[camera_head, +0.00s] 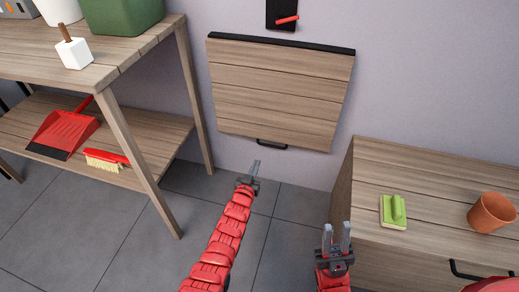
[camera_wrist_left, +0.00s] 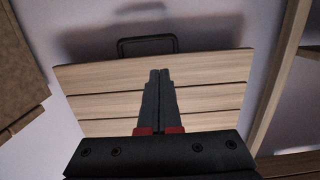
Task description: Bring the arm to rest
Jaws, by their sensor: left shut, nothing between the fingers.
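My left arm reaches up the middle of the head view, and its gripper (camera_head: 256,168) is shut and empty. It is in front of the wall, just below the black handle (camera_head: 271,144) of a folded wooden wall panel (camera_head: 280,92). In the left wrist view the closed fingers (camera_wrist_left: 159,85) lie across the picture of the panel (camera_wrist_left: 215,93), with the handle (camera_wrist_left: 147,46) beyond them; no contact is visible. My right gripper (camera_head: 337,230) is open and empty, to the left of the cabinet at the right.
A wooden shelf unit (camera_head: 150,45) at left holds a white block with a wooden handle (camera_head: 74,53), a green bin (camera_head: 122,12), a red dustpan (camera_head: 62,130) and a brush (camera_head: 106,158). A cabinet (camera_head: 440,172) at right bears a green scrubber (camera_head: 393,211) and a terracotta pot (camera_head: 491,212).

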